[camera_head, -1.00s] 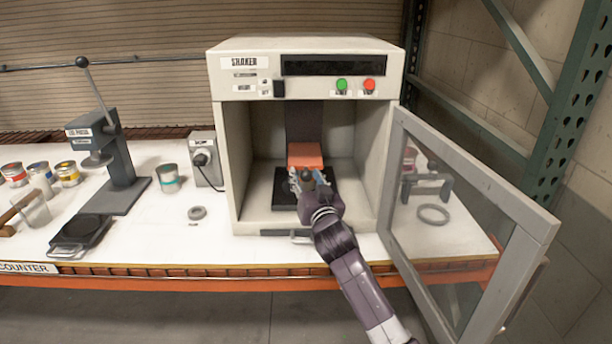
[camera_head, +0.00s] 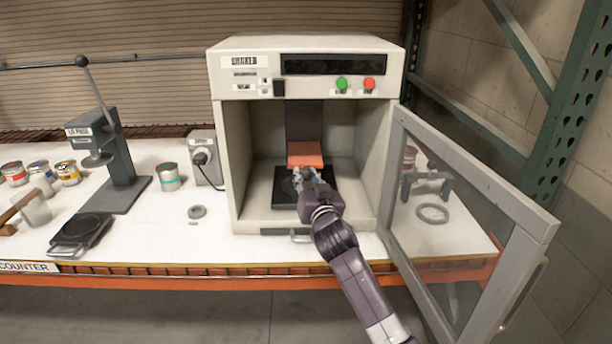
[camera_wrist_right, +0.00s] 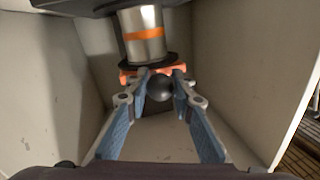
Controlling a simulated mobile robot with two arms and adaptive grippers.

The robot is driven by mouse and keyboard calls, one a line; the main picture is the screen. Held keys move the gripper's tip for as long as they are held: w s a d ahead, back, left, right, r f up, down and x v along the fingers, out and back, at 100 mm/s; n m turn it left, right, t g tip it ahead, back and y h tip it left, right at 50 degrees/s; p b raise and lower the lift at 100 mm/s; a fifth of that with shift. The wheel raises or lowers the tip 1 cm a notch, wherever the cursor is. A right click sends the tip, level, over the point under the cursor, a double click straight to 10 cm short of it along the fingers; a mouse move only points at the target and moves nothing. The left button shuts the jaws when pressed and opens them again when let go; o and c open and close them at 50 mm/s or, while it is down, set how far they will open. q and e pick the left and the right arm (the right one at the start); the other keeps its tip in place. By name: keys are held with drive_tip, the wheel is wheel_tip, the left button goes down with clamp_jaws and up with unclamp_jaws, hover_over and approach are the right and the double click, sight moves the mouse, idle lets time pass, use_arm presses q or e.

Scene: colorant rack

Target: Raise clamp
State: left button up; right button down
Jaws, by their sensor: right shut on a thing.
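The orange clamp (camera_head: 305,154) is at the front of the dark column inside the shaker cabinet, above a dark base plate (camera_head: 286,188). In the right wrist view the orange clamp (camera_wrist_right: 132,73) shows behind a round black knob (camera_wrist_right: 160,88). A silver cylinder with an orange band (camera_wrist_right: 145,38) also shows there. My right gripper (camera_head: 311,174) reaches into the cabinet just below the orange part. In the wrist view its blue-padded fingers (camera_wrist_right: 160,86) are at either side of the knob, shut on it. My left gripper is not in view.
The shaker cabinet (camera_head: 230,150) has walls close on both sides of my right arm. Its framed glass door (camera_head: 535,225) stands open at right.

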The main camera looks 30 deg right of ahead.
wheel_tip(320, 180, up, 8)
drive_tip(key=p, duration=0.5)
drive_tip(key=shift+d+r, duration=0.1)
drive_tip(key=shift+r, duration=0.15)
drive_tip(key=c, duration=1.8)
unclamp_jaws()
drive_tip(key=shift+o, duration=0.7)
drive_tip(key=shift+f, duration=0.3)
drive_tip(key=shift+s+f, duration=0.1)
drive_tip(key=v, duration=1.2)
